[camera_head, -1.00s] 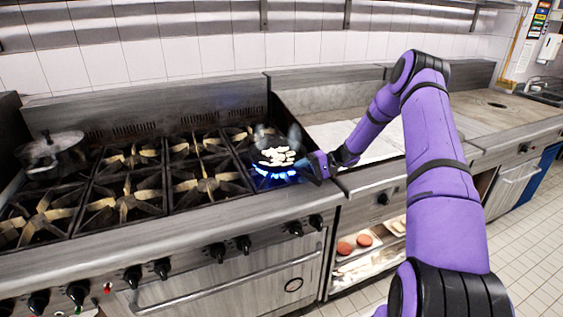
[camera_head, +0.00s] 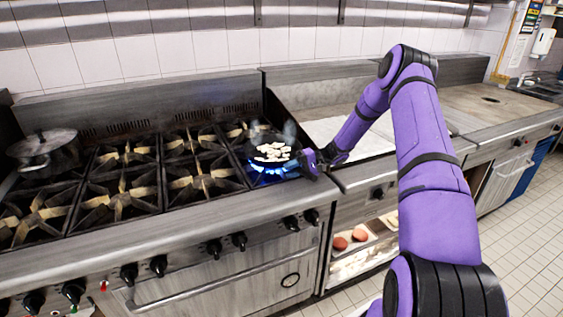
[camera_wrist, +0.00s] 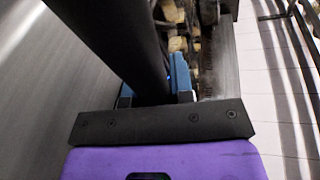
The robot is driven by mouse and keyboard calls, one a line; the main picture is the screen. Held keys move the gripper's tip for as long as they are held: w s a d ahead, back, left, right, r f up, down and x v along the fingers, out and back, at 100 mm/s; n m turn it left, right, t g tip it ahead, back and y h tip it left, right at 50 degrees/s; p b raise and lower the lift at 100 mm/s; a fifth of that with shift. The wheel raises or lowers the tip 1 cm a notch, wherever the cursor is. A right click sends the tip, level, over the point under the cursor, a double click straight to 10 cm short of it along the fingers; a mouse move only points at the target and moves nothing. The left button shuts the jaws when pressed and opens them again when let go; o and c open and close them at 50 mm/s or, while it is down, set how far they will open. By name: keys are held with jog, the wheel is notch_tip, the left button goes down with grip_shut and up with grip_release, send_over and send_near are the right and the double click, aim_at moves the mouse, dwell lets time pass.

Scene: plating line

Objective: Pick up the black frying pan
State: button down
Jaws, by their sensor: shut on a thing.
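The black frying pan (camera_head: 258,146) sits over a lit burner with blue flame on the right side of the stove. Pale pieces of food (camera_head: 273,152) lie in it, and faint steam rises. My gripper (camera_head: 309,162) is at the pan's right side, where the handle is mostly hidden by the gripper. In the wrist view my gripper (camera_wrist: 154,88) has its blue fingers closed around the black handle (camera_wrist: 112,40). The pan's bowl is not clearly seen in that view. I cannot tell whether the pan is clear of the grate.
Empty burner grates (camera_head: 123,195) lie between. Knobs (camera_head: 238,241) line the stove's front. A metal counter (camera_head: 360,178) is to the right, with round patties (camera_head: 341,243) on a shelf below.

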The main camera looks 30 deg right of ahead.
jog(key=shift+r, duration=0.1)
jog(key=s+a+r, duration=0.2)
jog(key=s, duration=0.5)
jog(key=s+a+r, duration=0.1)
jog(key=s+r, duration=0.1)
jog(key=s, duration=0.6)
jog(key=shift+s+a+r, duration=0.25)
jog(key=shift+a+r, duration=0.15)
jog(key=shift+w, duration=0.1)
jog(key=w+d, duration=0.3)
jog(key=w, duration=1.2)
jog(key=shift+w+d, duration=0.25)
jog(key=shift+d, duration=0.15)
dwell(1.0)
jog(key=shift+f, duration=0.1)
dwell(0.3)
jog(key=shift+f, duration=2.25)
dwell(0.4)
